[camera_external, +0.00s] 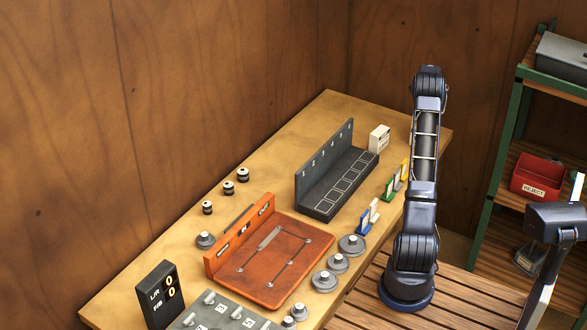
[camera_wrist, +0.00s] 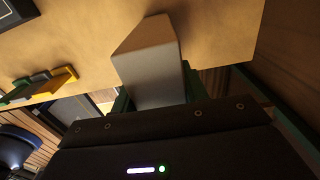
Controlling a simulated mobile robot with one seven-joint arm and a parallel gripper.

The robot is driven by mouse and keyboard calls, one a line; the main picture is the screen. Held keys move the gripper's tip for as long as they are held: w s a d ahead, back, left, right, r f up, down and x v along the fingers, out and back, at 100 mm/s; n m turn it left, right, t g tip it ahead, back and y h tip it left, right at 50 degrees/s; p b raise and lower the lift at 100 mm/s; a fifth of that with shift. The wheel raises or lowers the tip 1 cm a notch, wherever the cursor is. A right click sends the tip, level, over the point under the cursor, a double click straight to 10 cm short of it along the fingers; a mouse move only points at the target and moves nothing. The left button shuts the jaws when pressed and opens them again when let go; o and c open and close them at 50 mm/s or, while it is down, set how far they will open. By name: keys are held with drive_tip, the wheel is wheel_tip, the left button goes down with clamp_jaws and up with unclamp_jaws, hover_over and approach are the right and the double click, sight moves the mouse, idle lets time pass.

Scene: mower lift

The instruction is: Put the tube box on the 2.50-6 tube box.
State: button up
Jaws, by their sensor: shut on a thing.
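My gripper (camera_wrist: 155,92) is shut on a pale box (camera_wrist: 148,62) in the wrist view, with green finger edges on both sides of it. The box appears close over the bench surface; I cannot tell whether it touches. In the external view, a white box (camera_external: 379,139) with dark print stands out beside my arm, at the bench's far end, just right of the dark rack. It may be the held one; its print is too small to read. My gripper is hidden behind my arm there.
The wooden bench (camera_external: 150,254) carries a dark numbered rack (camera_external: 338,172), an orange tray (camera_external: 270,262), coloured cards (camera_external: 390,188) and several round weights (camera_external: 338,263). A shelf with a red reject bin (camera_external: 537,178) stands at right. Bare bench lies left of the rack.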

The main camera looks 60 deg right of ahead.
drive_tip(key=o, duration=1.2)
wheel_tip(320, 180, up, 12)
drive_tip(key=shift+r, duration=0.1)
